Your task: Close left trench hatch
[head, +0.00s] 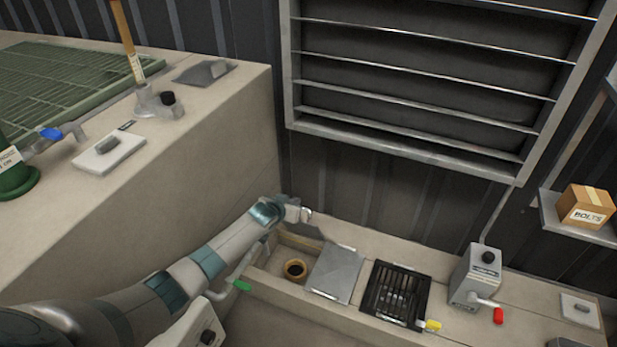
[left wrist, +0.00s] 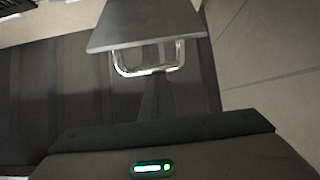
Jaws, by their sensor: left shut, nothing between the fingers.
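In the head view, a flat grey metal plate (head: 335,272) lies on the trench, with bright bars at its far and near edges. My left gripper (head: 304,213) is at the back of this compartment, near the wall, shut and empty. In the left wrist view, a grey plate (left wrist: 148,22) with a chrome loop handle (left wrist: 150,70) is straight ahead of my left fingers (left wrist: 157,95). I cannot tell whether the fingers touch the handle. My right gripper is out of view.
A black grate (head: 395,292) lies right of the plate, with a yellow-handled lever (head: 432,325) beside it. A grey box (head: 476,272) has a red-handled lever (head: 497,314). A green-handled lever (head: 242,286) is under my left arm. A concrete block (head: 200,150) rises on the left.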

